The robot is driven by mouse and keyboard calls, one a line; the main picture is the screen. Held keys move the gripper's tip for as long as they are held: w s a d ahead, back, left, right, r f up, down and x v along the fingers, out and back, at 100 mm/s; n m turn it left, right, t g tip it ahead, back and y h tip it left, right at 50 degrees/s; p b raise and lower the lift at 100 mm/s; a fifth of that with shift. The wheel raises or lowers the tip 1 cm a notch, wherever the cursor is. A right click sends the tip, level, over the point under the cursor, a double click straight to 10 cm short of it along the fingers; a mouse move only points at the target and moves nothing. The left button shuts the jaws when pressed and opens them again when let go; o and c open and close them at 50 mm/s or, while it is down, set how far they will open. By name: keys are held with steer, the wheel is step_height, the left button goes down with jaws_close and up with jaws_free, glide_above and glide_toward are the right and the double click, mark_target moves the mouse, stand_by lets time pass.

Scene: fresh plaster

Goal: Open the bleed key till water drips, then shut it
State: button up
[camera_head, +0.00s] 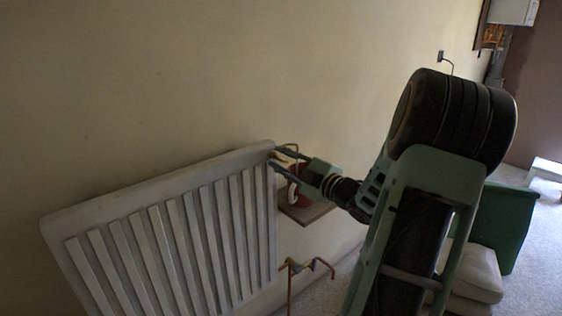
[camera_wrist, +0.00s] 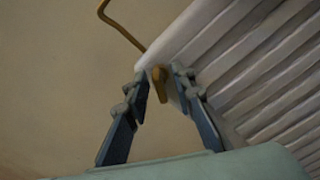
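The white ribbed radiator (camera_head: 150,180) hangs on the plaster wall and fills the right of the wrist view (camera_wrist: 250,60). The small brass bleed key (camera_wrist: 160,84) is at the radiator's top corner. My gripper (camera_wrist: 160,75) is at that corner, with one finger on each side of the key. A gap shows between the key and each finger, so the gripper looks open. In the head view my gripper (camera_head: 275,157) reaches the radiator's upper right corner, and the key is hard to make out there. I see no water.
A thin copper pipe (camera_wrist: 121,22) bends close to the corner in the wrist view. A small shelf (camera_head: 308,214) carries a red item (camera_head: 303,188) under my gripper. A copper pipe with a valve (camera_head: 291,270) stands below. A green box (camera_head: 512,225) and a pale sack (camera_head: 480,275) are at right.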

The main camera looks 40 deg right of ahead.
steer(key=shift+w, duration=0.1)
jaws_close()
stand_by(0.4)
steer(key=shift+r+m+p, duration=0.15)
steer(key=shift+m+p, duration=0.85)
steer(key=shift+p, duration=0.1)
steer(key=m+p, duration=0.6)
steer(key=m, duration=0.1)
steer(key=shift+m, duration=0.3)
steer(key=shift+f+m+p, duration=0.2)
steer(key=shift+m+p, duration=0.6)
steer(key=shift+m, duration=0.3)
